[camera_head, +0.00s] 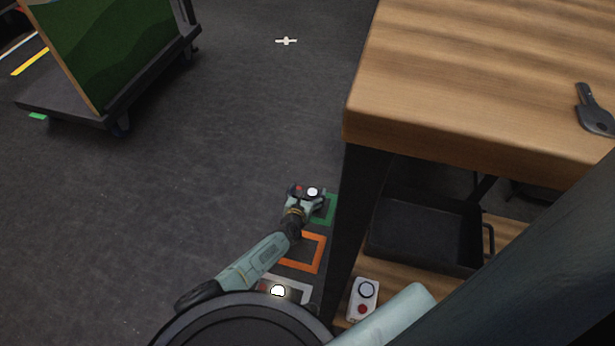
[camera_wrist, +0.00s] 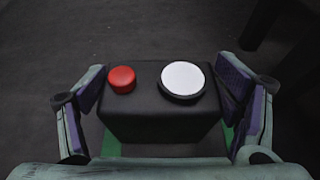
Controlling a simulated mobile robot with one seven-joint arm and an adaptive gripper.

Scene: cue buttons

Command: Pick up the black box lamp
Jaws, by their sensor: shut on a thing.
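The black box lamp (camera_wrist: 160,125) has a red button (camera_wrist: 122,79) on its left and a round white lamp (camera_wrist: 182,80) on its right. In the wrist view it sits upright between the purple-lined fingers of my gripper (camera_wrist: 160,95), which is shut on its two sides. In the head view, my gripper (camera_head: 307,197) reaches down to the same box (camera_head: 304,188) by the green-outlined square (camera_head: 331,210). Green shows beneath the box in the wrist view. I cannot tell whether the box touches the floor or is slightly raised.
An orange-outlined square (camera_head: 322,254) and a white-outlined square (camera_head: 300,292) with a glowing lamp (camera_head: 278,291) lie nearer. A wooden table (camera_head: 460,70) stands right, its dark leg (camera_head: 350,200) close to my gripper. A pale box lamp (camera_head: 364,298) and black tray (camera_head: 425,235) are below.

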